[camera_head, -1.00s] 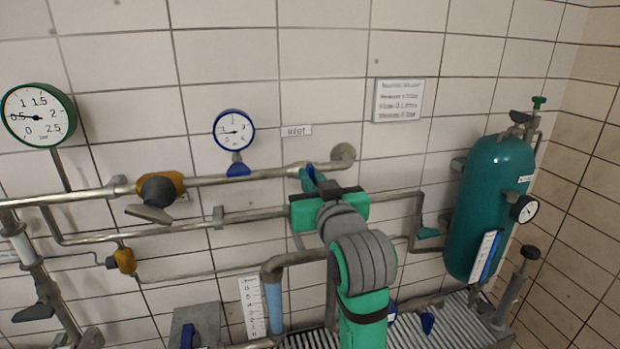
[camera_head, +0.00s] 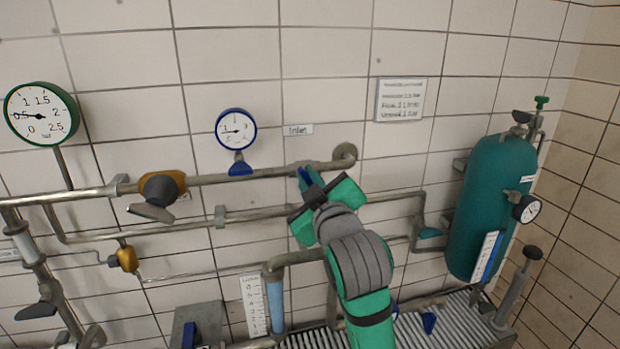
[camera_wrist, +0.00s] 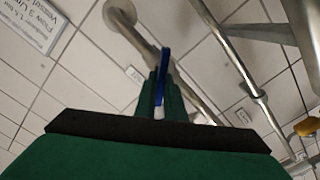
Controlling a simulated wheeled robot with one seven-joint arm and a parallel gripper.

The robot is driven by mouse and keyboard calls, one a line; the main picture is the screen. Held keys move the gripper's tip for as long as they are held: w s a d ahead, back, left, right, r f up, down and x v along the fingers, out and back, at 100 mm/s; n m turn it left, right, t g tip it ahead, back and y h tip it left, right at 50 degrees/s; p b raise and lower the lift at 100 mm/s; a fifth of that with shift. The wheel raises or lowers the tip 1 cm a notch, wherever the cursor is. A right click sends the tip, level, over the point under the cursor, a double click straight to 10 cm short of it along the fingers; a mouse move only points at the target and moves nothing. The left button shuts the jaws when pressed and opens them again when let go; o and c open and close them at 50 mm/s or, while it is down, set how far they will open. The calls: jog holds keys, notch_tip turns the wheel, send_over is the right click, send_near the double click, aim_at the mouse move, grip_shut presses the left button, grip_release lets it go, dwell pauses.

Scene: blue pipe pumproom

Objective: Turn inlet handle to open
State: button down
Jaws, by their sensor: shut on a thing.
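The inlet handle (camera_head: 306,181) is a blue lever on the upper grey pipe, just below the small "Inlet" label (camera_head: 298,130). My gripper (camera_head: 308,180) is green and dark grey and comes up from below right. Its fingers are shut on the blue handle. In the wrist view the blue handle (camera_wrist: 162,75) stands between the two green fingers (camera_wrist: 161,95), edge-on to the camera. The handle's pivot and the far part of the fingers are partly hidden by my gripper.
The upper pipe (camera_head: 240,178) bends into the wall right of the handle. A blue-rimmed gauge (camera_head: 236,129) and an orange valve with a grey lever (camera_head: 160,192) are to the left. A teal tank (camera_head: 488,205) stands at the right. A lower pipe (camera_head: 270,212) runs behind my gripper.

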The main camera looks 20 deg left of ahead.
jog(key=n, duration=0.5)
jog(key=shift+a+f+n, duration=0.1)
jog(key=shift+f+n, duration=0.15)
jog(key=shift+n, duration=0.05)
jog(key=n, duration=0.4)
jog(key=shift+s+f+n, duration=0.1)
jog(key=shift+f+n, duration=0.15)
jog(key=shift+n, duration=0.15)
jog(key=shift+f, duration=0.1)
jog(key=c, duration=1.8)
grip_release()
jog(key=shift+c, duration=0.2)
jog(key=v, duration=1)
jog(key=shift+s+d, duration=0.25)
jog(key=shift+s, duration=0.1)
